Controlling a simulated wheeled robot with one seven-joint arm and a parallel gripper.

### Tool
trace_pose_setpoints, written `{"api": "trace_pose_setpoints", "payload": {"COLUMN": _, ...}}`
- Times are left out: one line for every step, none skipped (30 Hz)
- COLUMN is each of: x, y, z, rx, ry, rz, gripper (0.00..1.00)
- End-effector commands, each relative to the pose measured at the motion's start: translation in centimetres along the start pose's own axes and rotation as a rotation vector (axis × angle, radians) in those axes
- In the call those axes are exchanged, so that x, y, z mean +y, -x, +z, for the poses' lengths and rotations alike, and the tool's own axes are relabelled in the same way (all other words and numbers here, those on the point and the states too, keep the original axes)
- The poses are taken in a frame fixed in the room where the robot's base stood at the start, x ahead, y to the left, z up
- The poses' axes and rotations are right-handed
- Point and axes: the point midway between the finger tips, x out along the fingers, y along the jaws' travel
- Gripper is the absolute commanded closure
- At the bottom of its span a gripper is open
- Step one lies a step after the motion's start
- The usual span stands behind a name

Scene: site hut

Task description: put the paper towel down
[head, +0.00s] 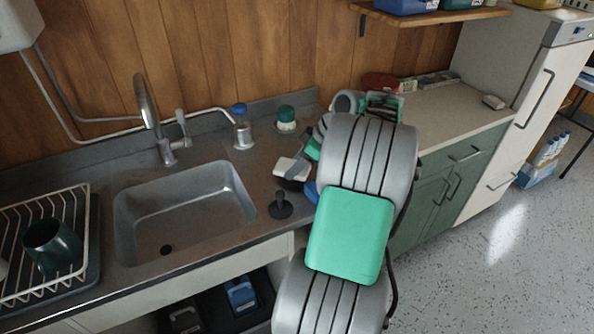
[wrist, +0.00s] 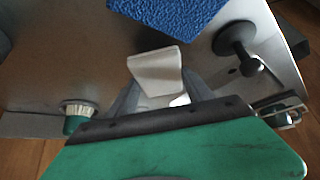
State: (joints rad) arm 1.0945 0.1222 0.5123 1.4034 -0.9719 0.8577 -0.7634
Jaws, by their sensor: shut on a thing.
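The paper towel, a small white folded piece, shows in the head view (head: 290,167) over the counter right of the sink. In the wrist view the paper towel (wrist: 155,72) sits between the fingers of my gripper (wrist: 163,92). My gripper (head: 303,162) is shut on it, and the arm hides part of the gripper in the head view. I cannot tell whether the paper towel touches the counter (head: 262,170).
A black knobbed stopper (head: 281,207) and a blue textured piece (wrist: 165,14) lie close by. A soap bottle (head: 242,130) and a green-topped brush (head: 286,118) stand behind. The sink (head: 185,210) and a dish rack (head: 82,235) are to the left.

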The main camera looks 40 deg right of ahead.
Motion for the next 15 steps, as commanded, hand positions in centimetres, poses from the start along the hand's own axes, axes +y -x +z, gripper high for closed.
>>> {"api": "trace_pose_setpoints", "payload": {"x": -0.2, "y": -0.9, "z": 0.7, "rx": 0.0, "ry": -0.006, "rz": -0.004, "gripper": 0.73}}
{"api": "trace_pose_setpoints", "payload": {"x": -0.1, "y": -1.3, "z": 0.9, "rx": 0.0, "ry": -0.004, "rz": -0.003, "gripper": 0.73}}
{"api": "trace_pose_setpoints", "payload": {"x": -0.1, "y": -1.7, "z": 1.2, "rx": 0.0, "ry": -0.004, "rz": -0.002, "gripper": 0.73}}
{"api": "trace_pose_setpoints", "payload": {"x": -0.1, "y": -1.9, "z": 1.3, "rx": -0.001, "ry": -0.002, "rz": -0.002, "gripper": 0.73}}
{"api": "trace_pose_setpoints", "payload": {"x": -0.1, "y": -1.9, "z": 1.4, "rx": 0.0, "ry": -0.001, "rz": -0.001, "gripper": 0.73}}
{"api": "trace_pose_setpoints", "payload": {"x": -0.1, "y": -1.9, "z": 1.4, "rx": 0.0, "ry": -0.001, "rz": 0.0, "gripper": 0.73}}
{"api": "trace_pose_setpoints", "payload": {"x": -0.1, "y": -1.9, "z": 1.4, "rx": 0.0, "ry": -0.001, "rz": 0.0, "gripper": 0.73}}
{"api": "trace_pose_setpoints", "payload": {"x": -0.1, "y": -1.9, "z": 1.4, "rx": 0.0, "ry": -0.001, "rz": 0.0, "gripper": 0.73}}
{"api": "trace_pose_setpoints", "payload": {"x": -0.1, "y": -1.9, "z": 1.4, "rx": 0.0, "ry": -0.001, "rz": 0.0, "gripper": 0.73}}
{"api": "trace_pose_setpoints", "payload": {"x": -0.1, "y": -1.9, "z": 1.4, "rx": 0.0, "ry": -0.001, "rz": -0.001, "gripper": 0.73}}
{"api": "trace_pose_setpoints", "payload": {"x": -0.1, "y": -2.0, "z": 1.4, "rx": 0.0, "ry": -0.001, "rz": -0.001, "gripper": 0.73}}
{"api": "trace_pose_setpoints", "payload": {"x": -0.1, "y": -2.2, "z": 1.5, "rx": 0.0, "ry": -0.002, "rz": -0.001, "gripper": 0.73}}
{"api": "trace_pose_setpoints", "payload": {"x": -0.1, "y": -2.3, "z": 1.6, "rx": 0.0, "ry": -0.002, "rz": -0.001, "gripper": 0.73}}
{"api": "trace_pose_setpoints", "payload": {"x": -0.1, "y": -2.2, "z": 1.6, "rx": 0.0, "ry": -0.002, "rz": -0.001, "gripper": 0.4}}
{"api": "trace_pose_setpoints", "payload": {"x": -0.1, "y": -2.1, "z": 1.5, "rx": 0.0, "ry": -0.002, "rz": -0.001, "gripper": 0.37}}
